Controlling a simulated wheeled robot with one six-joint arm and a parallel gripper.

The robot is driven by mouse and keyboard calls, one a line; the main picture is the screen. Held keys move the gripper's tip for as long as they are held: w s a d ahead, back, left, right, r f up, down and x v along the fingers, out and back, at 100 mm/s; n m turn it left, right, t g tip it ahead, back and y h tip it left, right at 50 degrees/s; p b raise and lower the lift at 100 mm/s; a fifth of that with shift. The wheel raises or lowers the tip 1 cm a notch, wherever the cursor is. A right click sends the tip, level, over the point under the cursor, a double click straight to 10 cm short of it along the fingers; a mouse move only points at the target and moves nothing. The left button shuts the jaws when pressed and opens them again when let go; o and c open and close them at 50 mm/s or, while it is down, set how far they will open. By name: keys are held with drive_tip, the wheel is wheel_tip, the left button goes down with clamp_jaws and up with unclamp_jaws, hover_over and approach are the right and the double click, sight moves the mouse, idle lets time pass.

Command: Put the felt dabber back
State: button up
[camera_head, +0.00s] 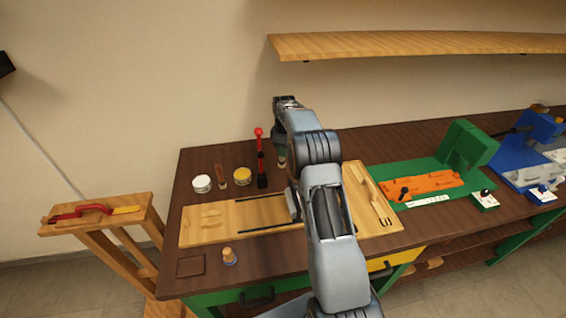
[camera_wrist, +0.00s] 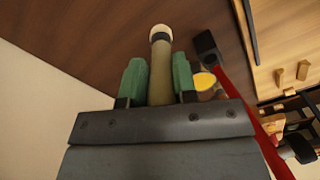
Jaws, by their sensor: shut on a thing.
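My gripper (camera_wrist: 157,78) has green fingers closed on the sides of an olive-tan stick with a pale rounded tip, which looks like the felt dabber (camera_wrist: 161,58). The tip points away from the wrist, towards the brown bench. In the head view my gripper (camera_head: 280,153) is partly hidden by my arm, above the back of the bench, right of the red-handled tool. The dabber's pale end (camera_head: 282,164) shows below the fingers. Whether the tip touches the bench cannot be told.
A red-handled tool (camera_head: 260,142) stands close left of my gripper. A yellow-topped jar (camera_head: 242,176), a white jar (camera_head: 202,184) and a small brown tool (camera_head: 222,176) stand further left. A wooden board (camera_head: 225,231), a small bottle (camera_head: 229,257) and a square tray (camera_head: 190,266) are nearer the front.

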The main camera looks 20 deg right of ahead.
drive_tip(key=shift+f+p, duration=0.55)
drive_tip(key=shift+f, duration=2.1)
drive_tip(key=shift+f, duration=0.15)
drive_tip(key=o, duration=0.9)
